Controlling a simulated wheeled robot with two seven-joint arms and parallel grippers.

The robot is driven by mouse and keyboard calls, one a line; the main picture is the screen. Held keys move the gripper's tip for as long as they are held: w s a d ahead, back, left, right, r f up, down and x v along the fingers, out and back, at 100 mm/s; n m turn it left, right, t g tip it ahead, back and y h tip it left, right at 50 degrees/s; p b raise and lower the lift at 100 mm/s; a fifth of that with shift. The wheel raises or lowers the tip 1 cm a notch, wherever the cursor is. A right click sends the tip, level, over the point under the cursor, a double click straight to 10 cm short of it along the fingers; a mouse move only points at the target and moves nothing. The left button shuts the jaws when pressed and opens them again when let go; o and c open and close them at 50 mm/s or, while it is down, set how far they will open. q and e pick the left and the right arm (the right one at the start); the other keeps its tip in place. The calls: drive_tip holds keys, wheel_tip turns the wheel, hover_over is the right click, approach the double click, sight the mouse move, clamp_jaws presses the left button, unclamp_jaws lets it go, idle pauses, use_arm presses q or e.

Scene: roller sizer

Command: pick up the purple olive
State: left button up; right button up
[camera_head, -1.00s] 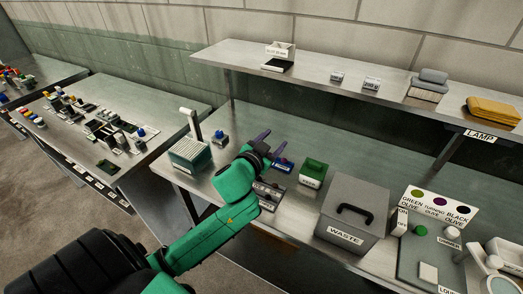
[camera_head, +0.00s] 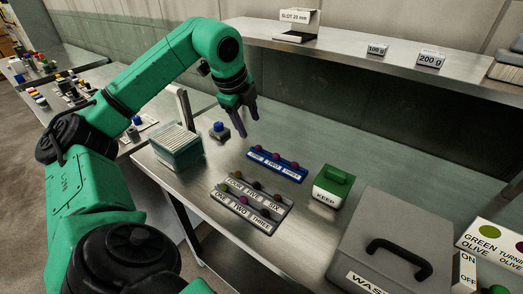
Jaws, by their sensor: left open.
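My left gripper (camera_head: 247,126) is open and empty, pointing down above the table behind the blue rack. The blue rack (camera_head: 279,172) holds a row of small reddish-purple olives (camera_head: 276,157). The grey rack (camera_head: 252,206), in front of it, holds two rows of small olives. One olive in its front row, at TWO, looks purple (camera_head: 243,200); others look green or dark. I cannot tell which single olive is the purple one meant. The gripper is apart from both racks. My right gripper is not in view.
A green KEEP bin (camera_head: 333,187) stands right of the racks, and a large grey WASTE bin (camera_head: 393,240) at front right. A ribbed box (camera_head: 177,148) and a blue-topped block (camera_head: 219,131) stand left. A shelf (camera_head: 350,50) runs along the back.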

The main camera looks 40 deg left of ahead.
sight(258, 147)
use_arm(q)
drive_tip(key=x, duration=0.3)
drive_tip(key=p+x, duration=0.1)
drive_tip(key=x, duration=0.7)
drive_tip(key=shift+w+a+f, duration=0.15)
drive_tip(key=shift+w+a, duration=0.05)
drive_tip(key=shift+a, duration=0.05)
drive_tip(key=c, duration=0.9)
